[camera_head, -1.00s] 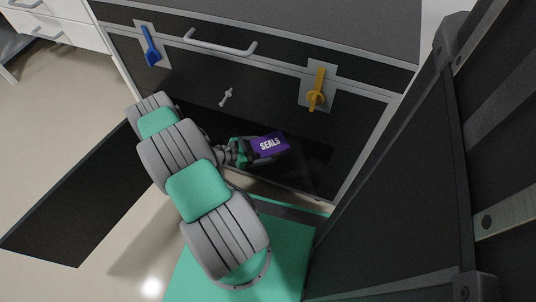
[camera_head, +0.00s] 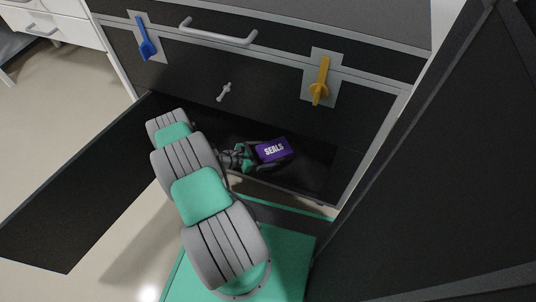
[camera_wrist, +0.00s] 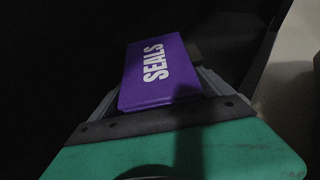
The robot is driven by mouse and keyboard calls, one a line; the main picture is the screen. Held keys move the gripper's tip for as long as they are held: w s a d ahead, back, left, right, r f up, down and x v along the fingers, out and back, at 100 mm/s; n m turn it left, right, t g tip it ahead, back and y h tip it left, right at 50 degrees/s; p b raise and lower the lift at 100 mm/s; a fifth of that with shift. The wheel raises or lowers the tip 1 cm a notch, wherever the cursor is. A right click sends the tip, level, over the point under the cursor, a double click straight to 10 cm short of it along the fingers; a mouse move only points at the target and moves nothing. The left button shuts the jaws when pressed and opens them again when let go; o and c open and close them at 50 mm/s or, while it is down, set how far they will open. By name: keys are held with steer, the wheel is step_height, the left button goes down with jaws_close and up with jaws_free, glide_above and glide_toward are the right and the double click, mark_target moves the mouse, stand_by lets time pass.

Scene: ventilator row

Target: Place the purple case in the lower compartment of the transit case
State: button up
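The purple case (camera_head: 274,150), lettered SEALS, is at the open lower compartment (camera_head: 318,172) of the dark transit case (camera_head: 190,75). My gripper (camera_head: 262,155) reaches into that opening from the left, with its fingers at the purple case. In the wrist view the purple case (camera_wrist: 158,72) sits directly ahead of my gripper (camera_wrist: 160,98), with a grey finger along each side. It appears held between them. The dark interior hides whether the case touches the compartment floor.
A blue latch (camera_head: 146,40) and a yellow latch (camera_head: 320,82) are on the front, with a grey handle (camera_head: 218,34) above. An open dark door panel (camera_head: 75,190) extends at left. A large dark panel (camera_head: 430,180) stands close at right.

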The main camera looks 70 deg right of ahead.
steer(key=shift+o, duration=0.8)
steer(key=shift+r, duration=0.1)
steer(key=shift+w+a+r, duration=0.1)
steer(key=shift+w+r, duration=0.1)
steer(key=p+v, duration=0.4)
steer(key=v, duration=0.7)
steer(key=shift+w+a+r, duration=0.15)
steer(key=shift+w, duration=0.15)
steer(key=w+a+r+m+t+y, duration=0.2)
steer(key=w+a+r+m+t, duration=0.15)
steer(key=w+a+r, duration=0.5)
steer(key=w+a+r+m+t+y, duration=0.2)
steer(key=w+a+r+t, duration=0.25)
steer(key=w+r, duration=0.65)
steer(key=w+a+r+m+t+y, duration=0.2)
steer(key=a+r, duration=0.5)
steer(key=a, duration=0.4)
steer(key=s+a+r+t+y, duration=0.1)
steer(key=s+a+r, duration=0.3)
steer(key=a, duration=0.3)
steer(key=s+a+r+t+y, duration=0.1)
steer(key=s+a+r+y, duration=0.1)
steer(key=a, duration=0.6)
steer(key=s+r, duration=0.1)
steer(key=s, duration=0.1)
steer(key=shift+s+r, duration=0.4)
